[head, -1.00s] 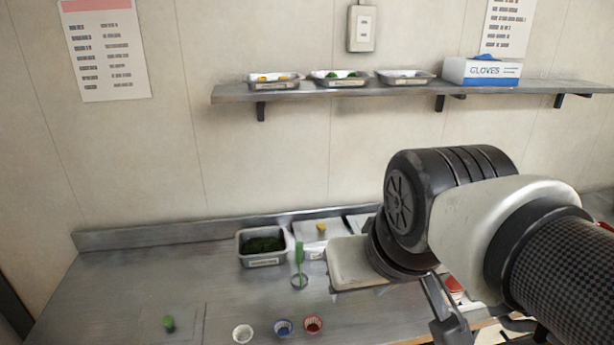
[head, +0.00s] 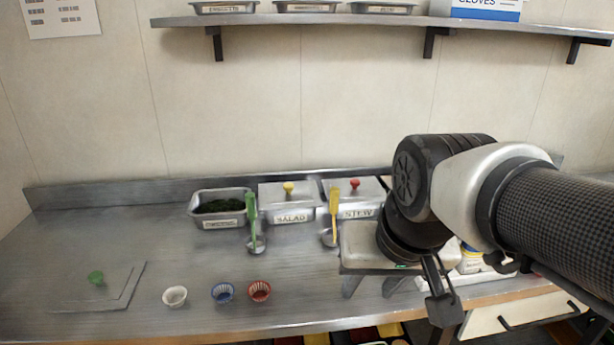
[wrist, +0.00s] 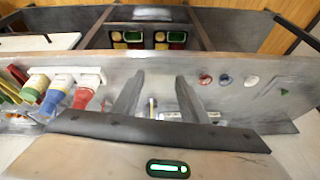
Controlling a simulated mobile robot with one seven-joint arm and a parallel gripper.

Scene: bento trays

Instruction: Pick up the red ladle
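I cannot make out a red ladle in either view; the area behind my arm is hidden in the head view. A green ladle (head: 252,222) stands before the dark-green-filled pan, and a yellow ladle (head: 332,220) stands before the stew pan (head: 362,198), which has a red knob. My gripper (head: 440,295) points down at the right, near the counter's front edge. In the wrist view its two fingers (wrist: 158,98) are apart with nothing held between them. A thin yellow handle shows beyond them, at a distance.
The salad pan (head: 290,203) has a yellow knob. White (head: 175,297), blue (head: 222,292) and red (head: 260,291) cups line the front of the counter. A raised pale board (head: 365,258) lies beside my arm. The left counter is mostly clear.

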